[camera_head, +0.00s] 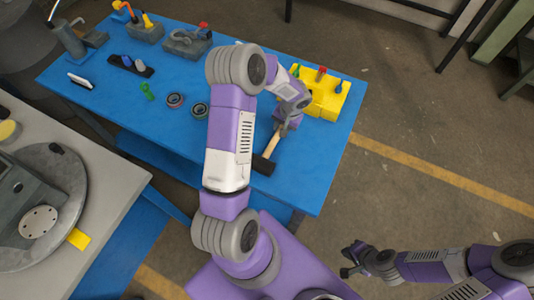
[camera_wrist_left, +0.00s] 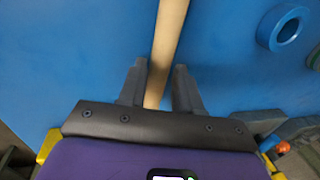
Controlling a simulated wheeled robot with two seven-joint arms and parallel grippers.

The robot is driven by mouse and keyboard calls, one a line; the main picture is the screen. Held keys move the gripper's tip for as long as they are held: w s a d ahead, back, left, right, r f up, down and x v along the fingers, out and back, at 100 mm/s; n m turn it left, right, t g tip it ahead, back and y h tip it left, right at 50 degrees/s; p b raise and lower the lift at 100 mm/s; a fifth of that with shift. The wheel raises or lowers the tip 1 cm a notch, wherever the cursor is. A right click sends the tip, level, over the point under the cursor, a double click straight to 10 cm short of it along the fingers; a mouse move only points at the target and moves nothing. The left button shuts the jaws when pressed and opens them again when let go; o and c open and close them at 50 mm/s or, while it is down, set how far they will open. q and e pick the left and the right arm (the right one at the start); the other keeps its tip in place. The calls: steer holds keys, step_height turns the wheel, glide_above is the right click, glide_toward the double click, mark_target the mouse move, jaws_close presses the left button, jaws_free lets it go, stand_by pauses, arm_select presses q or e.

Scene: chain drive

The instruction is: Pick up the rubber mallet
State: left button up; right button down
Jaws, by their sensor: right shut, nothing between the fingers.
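The rubber mallet lies on the blue table near its front edge. In the head view its dark head (camera_head: 263,165) points toward the front edge and its pale wooden handle (camera_head: 273,147) runs back toward my left gripper (camera_head: 288,124). In the left wrist view the handle (camera_wrist_left: 166,38) runs between the two fingers of my left gripper (camera_wrist_left: 160,66). The fingers are apart, with a gap visible beside the handle. How deep the handle sits between them I cannot tell. My right gripper (camera_head: 350,262) is shut and empty, over the floor right of the table.
A yellow block (camera_head: 324,101) with coloured pieces stands just right of my left gripper. Dark rings (camera_head: 175,100), a green part (camera_head: 147,91) and grey holders (camera_head: 187,43) stand farther left on the blue table (camera_head: 160,130). A grey worktable (camera_head: 105,180) is at left.

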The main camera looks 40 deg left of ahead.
arm_select(q)
steer(key=shift+s+a+f, duration=0.1)
steer(key=shift+a+f, duration=0.15)
steer(key=shift+f, duration=0.7)
jaws_close()
